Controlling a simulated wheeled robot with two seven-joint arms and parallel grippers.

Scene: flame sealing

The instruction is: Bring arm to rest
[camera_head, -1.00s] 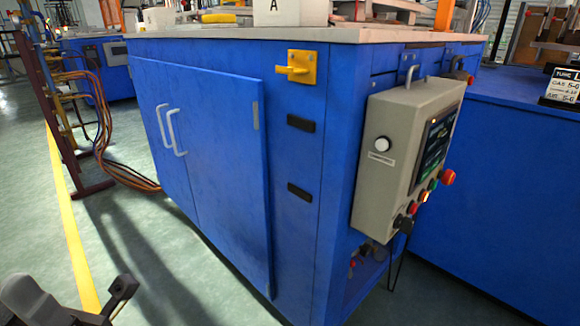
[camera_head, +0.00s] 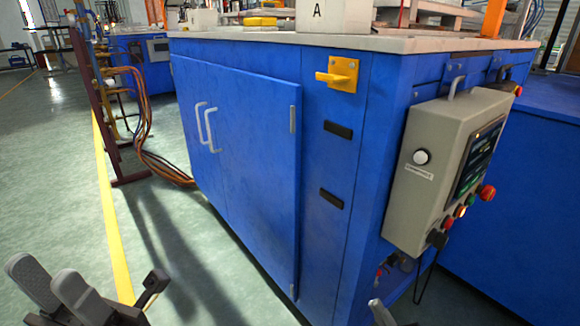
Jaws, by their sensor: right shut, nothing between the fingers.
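My left gripper (camera_head: 40,274) is at the lower left edge of the head view, above the green floor. Its two grey fingers stand apart with nothing between them. The rest of both arms is out of view or cut off.
A blue cabinet (camera_head: 245,170) with a pale top stands ahead. A beige control box (camera_head: 430,165) with buttons juts from its right side. Orange hoses (camera_head: 150,150) hang from a dark red stand at the left. The floor (camera_head: 50,190) at left is clear.

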